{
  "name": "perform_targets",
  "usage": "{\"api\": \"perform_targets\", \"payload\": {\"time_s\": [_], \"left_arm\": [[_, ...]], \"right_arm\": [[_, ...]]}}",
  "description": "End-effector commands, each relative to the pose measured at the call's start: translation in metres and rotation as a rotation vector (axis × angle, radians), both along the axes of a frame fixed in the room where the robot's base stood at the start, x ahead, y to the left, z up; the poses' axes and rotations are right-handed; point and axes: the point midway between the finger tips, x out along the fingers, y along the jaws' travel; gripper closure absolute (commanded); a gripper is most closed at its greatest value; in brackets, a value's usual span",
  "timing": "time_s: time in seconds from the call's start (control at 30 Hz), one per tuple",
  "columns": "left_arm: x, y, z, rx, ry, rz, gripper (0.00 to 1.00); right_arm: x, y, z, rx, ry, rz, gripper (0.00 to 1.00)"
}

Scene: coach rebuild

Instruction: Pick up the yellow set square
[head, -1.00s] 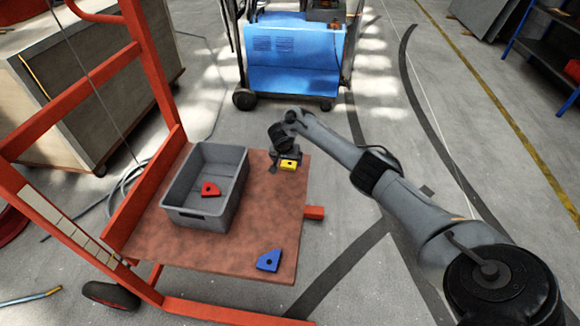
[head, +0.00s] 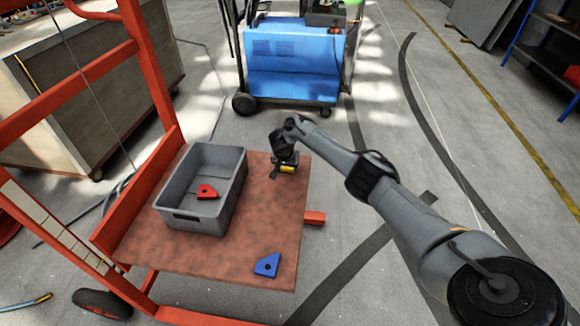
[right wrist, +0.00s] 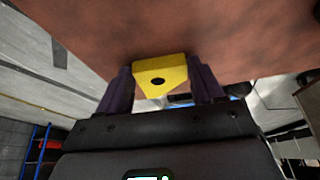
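The yellow set square (head: 287,169) is at the far right of the brown board (head: 235,246), partly hidden by my right gripper (head: 284,166). In the right wrist view the yellow set square (right wrist: 160,77), with a dark hole, lies between the two fingers of my right gripper (right wrist: 161,78). The fingers stand close on either side of it. I cannot tell whether they press on it, or whether it rests on the board. My left gripper is in neither view.
A grey bin (head: 178,217) on the board holds a red piece (head: 207,191). A blue piece (head: 267,265) lies near the front right edge. An orange frame (head: 151,85) rises at the left. A blue machine (head: 294,62) stands behind. The board's middle right is clear.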

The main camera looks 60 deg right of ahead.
Motion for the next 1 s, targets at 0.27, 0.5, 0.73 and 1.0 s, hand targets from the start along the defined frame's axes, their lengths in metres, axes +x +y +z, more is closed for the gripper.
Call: {"api": "perform_targets", "payload": {"time_s": [0.27, 0.5, 0.73, 1.0], "left_arm": [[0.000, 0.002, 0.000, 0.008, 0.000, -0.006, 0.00], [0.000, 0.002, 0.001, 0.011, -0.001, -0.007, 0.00], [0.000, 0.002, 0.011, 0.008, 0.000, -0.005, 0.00], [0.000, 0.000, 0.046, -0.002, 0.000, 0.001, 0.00]], "right_arm": [[0.000, 0.000, 0.000, 0.000, 0.000, 0.000, 0.70], [0.000, 0.000, 0.001, 0.000, 0.000, 0.000, 0.70], [0.000, 0.000, 0.013, 0.001, -0.001, 0.000, 0.70], [-0.003, -0.001, 0.051, 0.001, 0.001, -0.001, 0.70]]}}
